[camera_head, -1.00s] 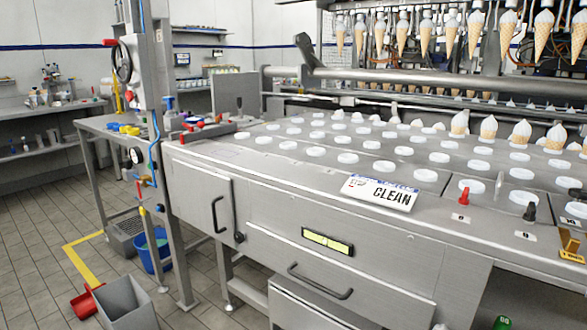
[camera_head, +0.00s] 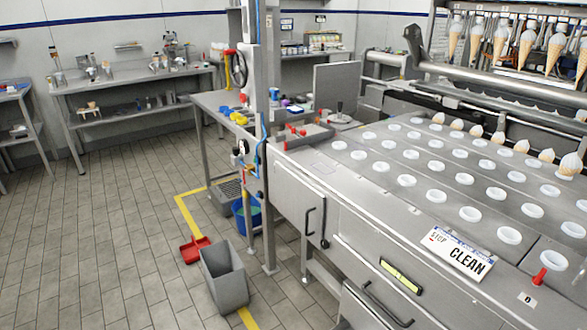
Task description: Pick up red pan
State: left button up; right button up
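A red pan (camera_head: 194,250), shaped like a dustpan, lies on the tiled floor at the lower left of the machine. It is just behind and left of a grey bin (camera_head: 224,281), which stands close to it. Neither of my grippers shows in the head view.
The large steel machine (camera_head: 345,208) with rows of white cups fills the right side. A blue bucket (camera_head: 246,222) stands by the machine's post, behind the bin. A workbench (camera_head: 130,92) lines the back wall. The floor (camera_head: 95,235) left of the pan is clear.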

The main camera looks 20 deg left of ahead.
aim_at(190, 252)
jog(key=u, duration=1.35)
jog(key=i+j+u, duration=0.1)
jog(key=i+u, duration=0.25)
jog(key=i, duration=0.35)
jog(key=i+j, duration=0.1)
jog(key=i, duration=1.45)
